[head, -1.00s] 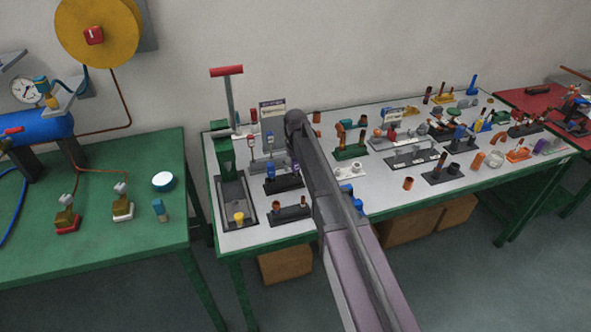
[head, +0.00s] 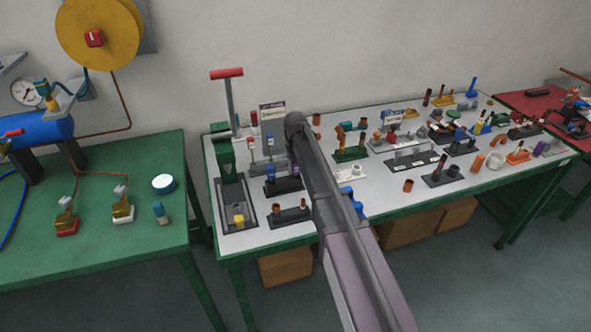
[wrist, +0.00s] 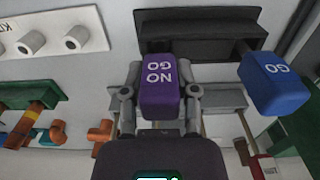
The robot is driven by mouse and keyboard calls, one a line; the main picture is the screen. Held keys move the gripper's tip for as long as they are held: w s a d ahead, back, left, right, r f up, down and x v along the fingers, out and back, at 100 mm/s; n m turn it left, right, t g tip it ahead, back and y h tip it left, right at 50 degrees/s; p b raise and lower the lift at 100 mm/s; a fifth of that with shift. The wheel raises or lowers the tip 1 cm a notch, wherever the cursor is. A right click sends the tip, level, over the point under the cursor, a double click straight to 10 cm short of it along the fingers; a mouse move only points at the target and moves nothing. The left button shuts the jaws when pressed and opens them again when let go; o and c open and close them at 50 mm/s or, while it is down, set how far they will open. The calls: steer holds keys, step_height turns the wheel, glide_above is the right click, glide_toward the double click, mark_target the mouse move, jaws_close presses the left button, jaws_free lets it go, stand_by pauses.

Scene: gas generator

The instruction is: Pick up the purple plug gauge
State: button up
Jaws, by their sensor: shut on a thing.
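The purple plug gauge (wrist: 159,88), marked NO GO, is between the fingers of my gripper (wrist: 160,101) in the wrist view. The gripper is shut on it, one finger on each side. In the head view only a sliver of purple (head: 295,169) shows beside my arm, which hides the gripper. A black stand (wrist: 199,42) lies just beyond the gauge in the wrist view and also shows in the head view (head: 284,186). I cannot tell whether the gauge is clear of it.
A blue GO gauge (wrist: 275,83) stands close on the right in the wrist view. A white holder (wrist: 54,40) and a green stand with orange parts (wrist: 30,97) are to the left. The table (head: 402,183) holds many small fixtures, with bare patches near its front.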

step_height(320, 180, up, 10)
steer(key=p, duration=1)
steer(key=shift+s+f, duration=0.1)
stand_by(0.8)
